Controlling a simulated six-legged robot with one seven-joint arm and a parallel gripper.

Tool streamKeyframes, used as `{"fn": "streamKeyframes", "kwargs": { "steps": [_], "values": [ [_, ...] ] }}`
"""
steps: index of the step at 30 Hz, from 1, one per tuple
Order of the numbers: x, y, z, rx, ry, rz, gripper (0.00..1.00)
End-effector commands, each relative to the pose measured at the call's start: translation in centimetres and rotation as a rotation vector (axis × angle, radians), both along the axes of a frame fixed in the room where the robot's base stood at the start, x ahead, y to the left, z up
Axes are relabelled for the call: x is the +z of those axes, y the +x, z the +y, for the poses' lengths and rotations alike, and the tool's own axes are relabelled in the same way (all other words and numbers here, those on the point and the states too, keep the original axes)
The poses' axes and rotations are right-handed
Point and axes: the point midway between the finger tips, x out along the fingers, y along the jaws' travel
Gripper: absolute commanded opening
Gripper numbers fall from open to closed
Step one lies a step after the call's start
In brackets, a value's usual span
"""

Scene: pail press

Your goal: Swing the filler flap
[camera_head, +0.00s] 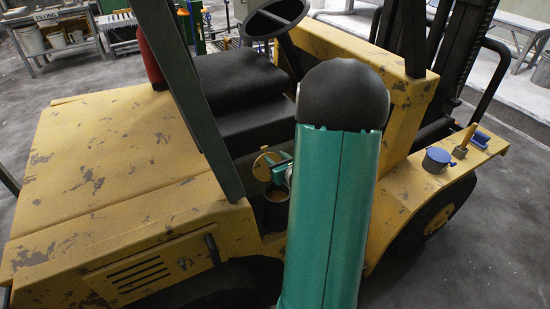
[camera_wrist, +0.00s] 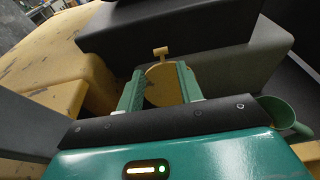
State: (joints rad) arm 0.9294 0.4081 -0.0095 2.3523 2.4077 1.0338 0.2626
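The filler flap (camera_head: 264,166) is a round, worn yellow disc with a small tab, standing raised above a dark, round filler opening (camera_head: 277,194) on the forklift's side. In the wrist view the flap (camera_wrist: 164,86) shows between the two green fingers of my gripper (camera_wrist: 158,88), its tab pointing up. The fingers are apart. Whether either touches the disc I cannot tell. In the head view my gripper (camera_head: 282,160) is mostly hidden behind my green arm, with a bit of green finger showing right of the flap.
The forklift's black seat (camera_head: 240,85) and yellow body (camera_head: 130,170) surround the flap closely. A blue-lidded pot (camera_head: 436,160) and small tools stand on the right fender. A green cup-shaped part (camera_wrist: 282,112) shows at right in the wrist view. Benches stand behind.

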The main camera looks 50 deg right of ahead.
Motion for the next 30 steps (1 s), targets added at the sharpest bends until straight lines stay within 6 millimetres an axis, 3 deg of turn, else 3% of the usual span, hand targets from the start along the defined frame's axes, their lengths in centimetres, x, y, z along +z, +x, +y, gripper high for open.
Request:
{"fn": "streamKeyframes", "kwargs": {
  "steps": [8,22,23,25,30],
  "values": [
    [-0.4,0.9,-0.4,-0.002,0.000,0.000,0.36],
    [-2.0,6.8,-2.2,-0.001,0.001,0.000,0.36],
    [-2.0,7.0,-2.3,-0.002,0.000,-0.001,0.34],
    [-1.9,6.8,-2.3,-0.003,0.000,-0.001,0.21],
    [-1.9,6.9,-2.3,-0.002,0.000,0.000,0.19]
  ]
}}
